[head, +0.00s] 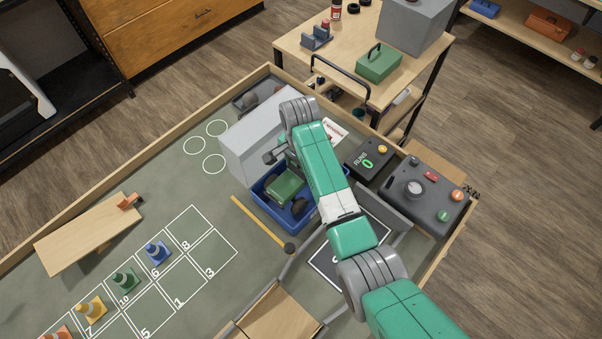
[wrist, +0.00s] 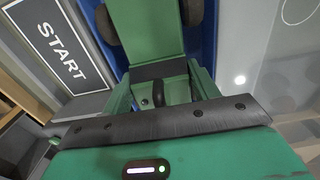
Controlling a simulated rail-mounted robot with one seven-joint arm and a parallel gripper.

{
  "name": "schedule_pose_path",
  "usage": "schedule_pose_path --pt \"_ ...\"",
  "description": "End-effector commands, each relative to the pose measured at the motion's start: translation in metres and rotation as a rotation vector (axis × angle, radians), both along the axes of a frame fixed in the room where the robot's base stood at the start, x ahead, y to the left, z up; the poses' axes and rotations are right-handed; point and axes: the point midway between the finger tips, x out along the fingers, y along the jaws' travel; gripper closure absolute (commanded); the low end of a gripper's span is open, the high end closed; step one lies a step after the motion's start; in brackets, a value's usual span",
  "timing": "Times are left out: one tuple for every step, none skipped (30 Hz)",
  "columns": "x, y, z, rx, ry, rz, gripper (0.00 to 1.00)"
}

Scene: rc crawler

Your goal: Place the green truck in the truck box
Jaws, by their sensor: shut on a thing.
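The green truck (head: 286,187) with dark wheels sits inside the blue truck box (head: 267,211), with its body low between the walls. My gripper (head: 284,160) is above the box and mostly hidden by my arm in the head view. In the wrist view my gripper (wrist: 160,88) is shut on the green truck (wrist: 146,28), its fingers on either side of the near end. Blue box walls (wrist: 207,38) show beside the wheels. Whether the truck rests on the box floor is hidden.
A grey-white block (head: 240,150) stands close behind the box. A yellow stick with a dark end (head: 262,222) lies in front. The START pad (head: 328,262) and control panel (head: 413,190) are to the right. Cones (head: 157,252) stand on the grid at left.

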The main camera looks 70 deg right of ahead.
Motion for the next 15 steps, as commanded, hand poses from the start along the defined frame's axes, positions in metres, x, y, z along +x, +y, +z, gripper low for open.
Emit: schedule_pose_path --pt "0.0 -0.001 0.0 -0.002 -0.002 0.0 1.0" --pt "0.0 0.0 -0.002 -0.001 -0.001 0.0 1.0" --pt "0.0 0.0 -0.007 0.0 0.001 0.0 1.0" --pt "0.0 0.0 -0.013 0.0 0.001 0.0 1.0" --pt "0.0 0.0 -0.018 0.001 0.002 0.0 1.0" --pt "0.0 0.0 -0.025 0.0 0.001 0.0 1.0" --pt "0.0 0.0 -0.029 0.0 0.001 0.0 1.0" --pt "0.0 0.0 -0.032 -0.001 0.001 0.0 1.0" --pt "0.0 -0.001 -0.035 -0.001 -0.001 0.0 1.0" --pt "0.0 -0.001 -0.036 -0.002 0.0 0.0 1.0" --pt "0.0 -0.001 -0.037 -0.002 0.0 0.0 1.0" --pt "0.0 -0.001 -0.037 -0.002 0.0 0.0 1.0" --pt "0.0 -0.001 -0.036 -0.003 -0.001 0.0 1.0" --pt "0.0 -0.001 -0.036 -0.002 0.0 0.0 1.0" --pt "0.0 -0.001 -0.036 -0.003 -0.001 0.0 1.0"
